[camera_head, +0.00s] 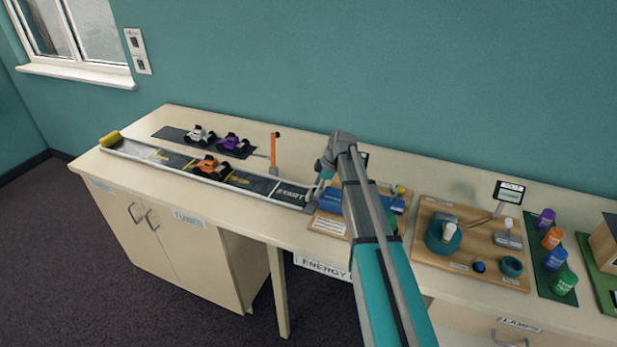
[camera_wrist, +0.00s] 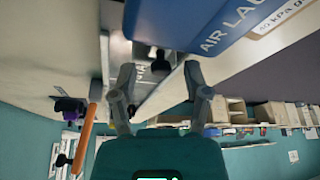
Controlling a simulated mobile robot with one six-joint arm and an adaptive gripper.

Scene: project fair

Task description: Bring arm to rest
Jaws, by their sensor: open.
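My arm (camera_head: 385,255) reaches over the bench from the front. My gripper (camera_head: 319,187) is above the start end of the track, beside the blue air launcher (camera_head: 333,202). In the wrist view my gripper (camera_wrist: 159,76) is open, with its two fingers apart and nothing held between them. The blue launcher (camera_wrist: 205,22) fills the top of that view, close to the fingers. The arm partly hides the launcher in the head view.
An orange car (camera_head: 211,167) sits on the track (camera_head: 258,184). White (camera_head: 200,135) and purple (camera_head: 233,144) cars stand behind it. An orange post (camera_head: 274,153) is left of my gripper. A wooden board (camera_head: 425,262) and several coloured bottles (camera_head: 551,238) are to the right.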

